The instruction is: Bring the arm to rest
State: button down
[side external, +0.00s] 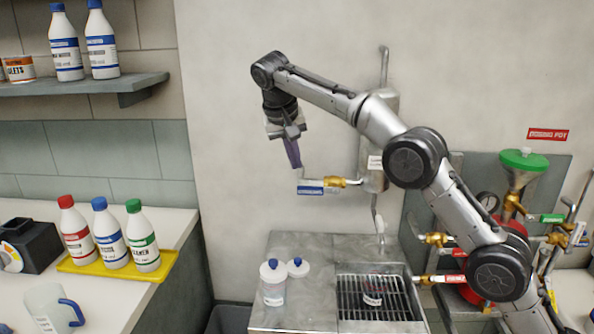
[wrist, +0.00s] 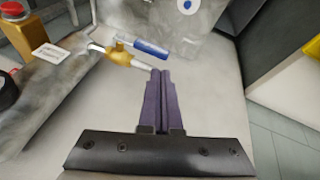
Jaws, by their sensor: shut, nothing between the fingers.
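My gripper (side external: 295,166) hangs from the bent arm in the upper middle of the side external view, in front of the pale wall. Its purple fingers point down and lie together with nothing between them. The closed fingers also show in the wrist view (wrist: 160,76). In the side external view, the fingertips appear just above the left end of a blue-handled brass valve (side external: 335,182). The same valve shows beyond the fingertips in the wrist view (wrist: 120,48). I cannot tell the exact gap between fingertips and valve.
A metal stand with a grate (side external: 375,298) and white jars (side external: 272,284) is below. On the left counter, a yellow tray (side external: 80,266) holds bottles with red, blue and green caps; a jug (side external: 52,308) is in front. Pipes and a green funnel (side external: 523,160) are right.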

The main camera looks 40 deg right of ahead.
jog(key=s+d+r+t, duration=0.1)
jog(key=s+d+r, duration=0.2)
jog(key=s+r, duration=0.75)
jog(key=s+d+r+t+y, duration=0.15)
jog(key=s+r, duration=0.25)
jog(key=s, duration=0.6)
jog(key=s+f+n+y, duration=0.1)
jog(key=s+f+n, duration=0.1)
jog(key=s+f, duration=0.35)
jog(key=s+f+n, duration=0.1)
jog(key=s+f, duration=0.2)
jog(key=s, duration=0.6)
jog(key=s+a+f+n+y, duration=0.1)
jog(key=s+f, duration=0.1)
jog(key=f, duration=0.5)
jog(key=s+a+f+n+t+y, duration=0.1)
jog(key=s+a+f+n, duration=0.1)
jog(key=f, duration=0.5)
jog(key=shift+s+a, duration=0.3)
jog(key=shift+s, duration=0.4)
